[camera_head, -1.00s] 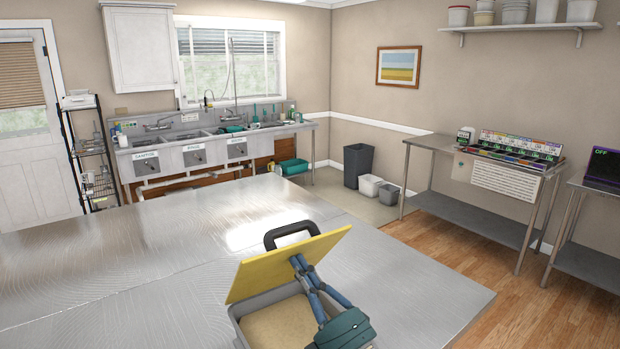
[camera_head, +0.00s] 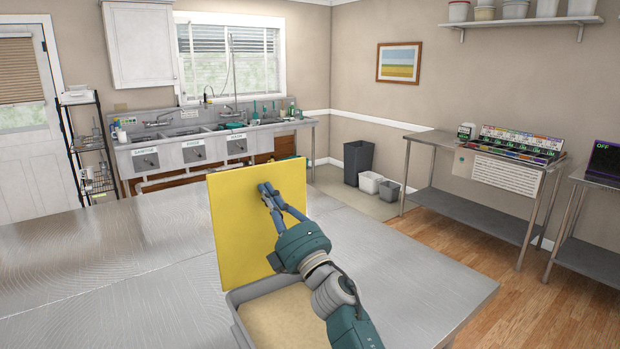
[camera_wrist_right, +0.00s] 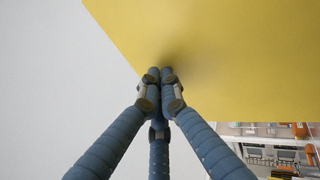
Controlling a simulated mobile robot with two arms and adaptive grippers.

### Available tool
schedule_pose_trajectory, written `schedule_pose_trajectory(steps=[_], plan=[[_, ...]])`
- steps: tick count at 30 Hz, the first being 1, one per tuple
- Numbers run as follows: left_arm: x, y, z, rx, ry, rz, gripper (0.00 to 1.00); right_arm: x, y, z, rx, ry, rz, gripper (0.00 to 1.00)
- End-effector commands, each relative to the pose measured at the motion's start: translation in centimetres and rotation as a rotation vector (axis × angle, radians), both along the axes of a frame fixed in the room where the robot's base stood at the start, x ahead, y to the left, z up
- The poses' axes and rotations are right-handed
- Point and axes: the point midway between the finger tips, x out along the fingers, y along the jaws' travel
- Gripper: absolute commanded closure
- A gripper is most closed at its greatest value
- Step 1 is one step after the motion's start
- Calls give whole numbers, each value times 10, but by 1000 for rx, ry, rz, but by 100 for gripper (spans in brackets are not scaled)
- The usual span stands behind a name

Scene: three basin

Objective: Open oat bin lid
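The oat bin (camera_head: 243,336) is a grey box on the metal table, holding pale tan oats (camera_head: 290,318). Its yellow lid (camera_head: 238,222) stands upright at the bin's far edge, its flat face toward me. My right gripper (camera_head: 266,187) is at the upper part of this face, with its fingers drawn together. In the right wrist view the fingertips (camera_wrist_right: 158,78) meet at the yellow lid (camera_wrist_right: 230,60), with nothing seen between them. The black handle is hidden behind the lid. My left gripper is not in view.
The metal table (camera_head: 110,270) is clear to the left and right of the bin. Beyond it stand a three-basin sink (camera_head: 195,150) and grey waste bins (camera_head: 358,163). A side table (camera_head: 465,210) stands at the right.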

Motion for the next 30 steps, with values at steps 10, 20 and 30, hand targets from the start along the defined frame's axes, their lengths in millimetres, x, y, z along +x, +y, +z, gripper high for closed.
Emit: schedule_pose_trajectory(steps=[10, 20, 30], plan=[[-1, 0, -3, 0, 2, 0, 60, 7, 2, 5, 1, 2, -1, 100], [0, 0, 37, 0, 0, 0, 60, -31, -25, 4, -1, 2, -1, 100], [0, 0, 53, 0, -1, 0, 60, -58, -44, 1, 0, 1, 0, 100]])
